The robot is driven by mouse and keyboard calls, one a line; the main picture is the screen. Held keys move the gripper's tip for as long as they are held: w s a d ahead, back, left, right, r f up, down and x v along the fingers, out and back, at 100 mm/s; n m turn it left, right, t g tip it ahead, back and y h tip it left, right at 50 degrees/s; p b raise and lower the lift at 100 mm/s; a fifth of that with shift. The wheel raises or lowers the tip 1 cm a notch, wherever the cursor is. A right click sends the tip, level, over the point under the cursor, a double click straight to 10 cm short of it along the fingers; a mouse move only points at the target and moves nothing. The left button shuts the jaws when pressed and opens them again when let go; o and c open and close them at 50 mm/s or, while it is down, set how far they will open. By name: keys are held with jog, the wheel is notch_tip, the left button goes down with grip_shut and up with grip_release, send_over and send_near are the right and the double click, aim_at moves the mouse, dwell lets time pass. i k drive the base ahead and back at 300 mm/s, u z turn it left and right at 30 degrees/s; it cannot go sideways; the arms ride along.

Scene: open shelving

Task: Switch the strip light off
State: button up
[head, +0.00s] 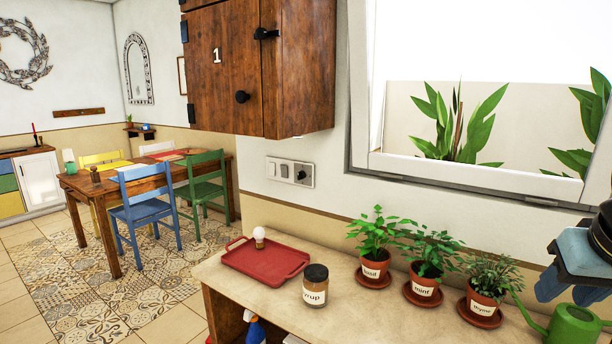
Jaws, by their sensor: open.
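A switch panel (290,183) is on the wall below the wooden cabinet, left of the window. It has a white rocker (271,169), a greyer rocker (285,171) and a dark round knob (301,174). I cannot tell from here how the rockers are set, and none has a readable label. No strip light is visible. My gripper (566,295) is at the far right edge, partly cut off, with its blue-grey fingers pointing down, apart and with nothing seen between them. It is far right of the panel, above the right end of the counter.
The counter (345,311) holds a red tray (268,262) with a light bulb (259,237), a syrup jar (315,286), potted basil (374,267), mint (425,285) and thyme (484,301), and a green watering can (574,326).

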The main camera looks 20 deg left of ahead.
aim_at(284, 170)
jog(key=k, duration=0.6)
jog(key=u, duration=1)
jog(key=k, duration=1.3)
jog(key=u, duration=0.55)
jog(key=i, duration=2.3)
jog(key=z, duration=0.45)
